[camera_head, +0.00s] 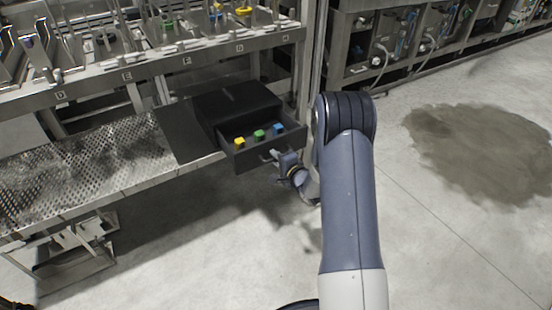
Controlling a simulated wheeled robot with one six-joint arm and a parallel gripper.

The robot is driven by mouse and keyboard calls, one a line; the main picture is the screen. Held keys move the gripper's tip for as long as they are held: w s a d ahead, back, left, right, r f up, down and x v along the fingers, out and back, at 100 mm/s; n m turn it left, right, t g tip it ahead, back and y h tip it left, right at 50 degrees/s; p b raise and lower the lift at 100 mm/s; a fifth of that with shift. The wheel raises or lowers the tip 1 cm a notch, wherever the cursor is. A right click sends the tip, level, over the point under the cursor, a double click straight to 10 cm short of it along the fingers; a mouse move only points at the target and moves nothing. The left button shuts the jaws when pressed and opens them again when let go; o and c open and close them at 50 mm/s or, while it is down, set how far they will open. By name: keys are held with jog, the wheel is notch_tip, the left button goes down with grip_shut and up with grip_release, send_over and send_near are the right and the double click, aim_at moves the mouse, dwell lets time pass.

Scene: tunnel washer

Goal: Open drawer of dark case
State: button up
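The dark case (238,99) sits on a dark mat (178,131) at the right end of the metal bench. Its drawer (266,156) stands pulled out toward me. Inside the drawer are a yellow block (239,142), a green block (259,135) and a blue block (278,128). My gripper (272,157) is at the drawer's front, by the handle. The fingers are small and partly hidden by my wrist, so I cannot tell whether they are closed on the handle.
A perforated metal shelf (95,170) extends left of the case. Above it is a rack (130,70) with lettered bays. A metal post (318,45) stands behind my arm. A dark wet patch (480,150) lies on the floor at right; the nearby floor is clear.

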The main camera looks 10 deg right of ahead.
jog(key=p+v, duration=0.2)
jog(key=v, duration=0.8)
jog(key=shift+s, duration=0.3)
jog(key=shift+b+x, duration=1.1)
jog(key=shift+x, duration=4.55)
jog(key=shift+s+r, duration=0.1)
jog(key=shift+r, duration=0.05)
